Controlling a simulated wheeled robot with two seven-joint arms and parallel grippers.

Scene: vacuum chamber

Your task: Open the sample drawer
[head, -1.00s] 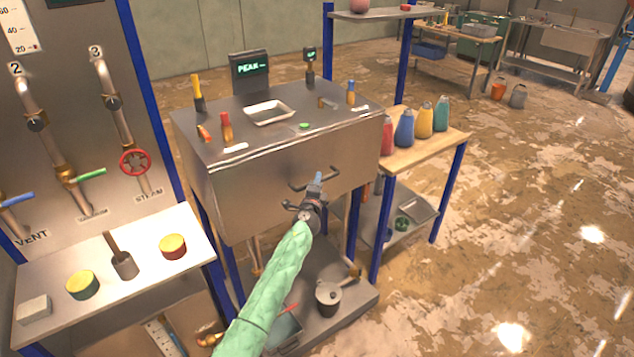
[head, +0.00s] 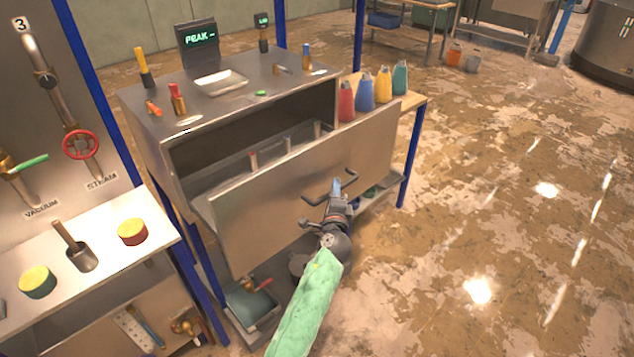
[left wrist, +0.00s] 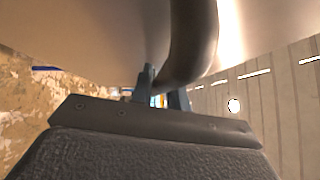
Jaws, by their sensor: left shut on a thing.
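The sample drawer (head: 290,207) stands pulled well out of the steel cabinet (head: 255,105), with its inside and upright dividers showing from above. Its dark bar handle (head: 318,198) is on the front panel. My left gripper (head: 337,186) is shut on that handle, with the green-sleeved arm coming up from below. In the left wrist view the handle (left wrist: 190,50) runs as a thick curved bar between the fingers (left wrist: 160,88), close to the drawer front. My right gripper is in neither view.
A bench with a yellow-topped tin (head: 37,281), a red-and-yellow tin (head: 132,232) and a scoop (head: 80,255) stands at the left. Several coloured bottles (head: 365,92) stand on a wooden shelf behind the drawer's right end.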

